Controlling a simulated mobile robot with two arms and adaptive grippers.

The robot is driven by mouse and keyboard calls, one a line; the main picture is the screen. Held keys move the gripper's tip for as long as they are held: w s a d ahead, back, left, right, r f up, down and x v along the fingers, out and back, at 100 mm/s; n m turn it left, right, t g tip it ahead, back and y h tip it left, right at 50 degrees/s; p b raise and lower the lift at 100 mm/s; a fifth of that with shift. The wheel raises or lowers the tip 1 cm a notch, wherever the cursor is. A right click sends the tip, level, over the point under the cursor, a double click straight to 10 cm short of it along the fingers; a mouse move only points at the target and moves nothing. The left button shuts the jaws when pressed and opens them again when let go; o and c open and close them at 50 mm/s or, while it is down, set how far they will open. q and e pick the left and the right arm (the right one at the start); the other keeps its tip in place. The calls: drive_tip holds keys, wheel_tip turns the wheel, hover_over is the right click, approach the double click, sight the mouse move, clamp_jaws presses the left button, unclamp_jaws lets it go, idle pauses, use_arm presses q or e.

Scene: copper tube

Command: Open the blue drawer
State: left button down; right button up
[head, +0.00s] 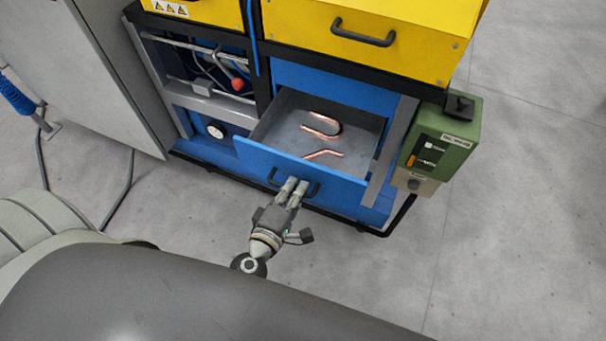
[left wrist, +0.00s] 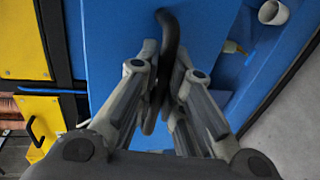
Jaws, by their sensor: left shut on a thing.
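The blue drawer (head: 300,173) is pulled out from the blue cabinet, and its grey inside shows. Copper tube pieces (head: 322,130) lie on its floor, one of them bent into a hook. My left gripper (head: 292,188) is at the drawer's front, shut on the dark handle (head: 312,190). In the left wrist view the fingers (left wrist: 163,95) close around the handle (left wrist: 168,35) against the blue drawer front (left wrist: 115,45). My right gripper is not in view.
Above is a yellow drawer (head: 375,50) with a black handle. A green box (head: 440,140) is fixed right of the drawer. Grey floor (head: 520,230) is clear at right.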

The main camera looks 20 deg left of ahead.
use_arm(q)
drive_tip(key=shift+v, duration=0.8)
drive_tip(key=shift+f, duration=0.2)
drive_tip(key=c, duration=1.5)
unclamp_jaws()
drive_tip(key=v, duration=1.2)
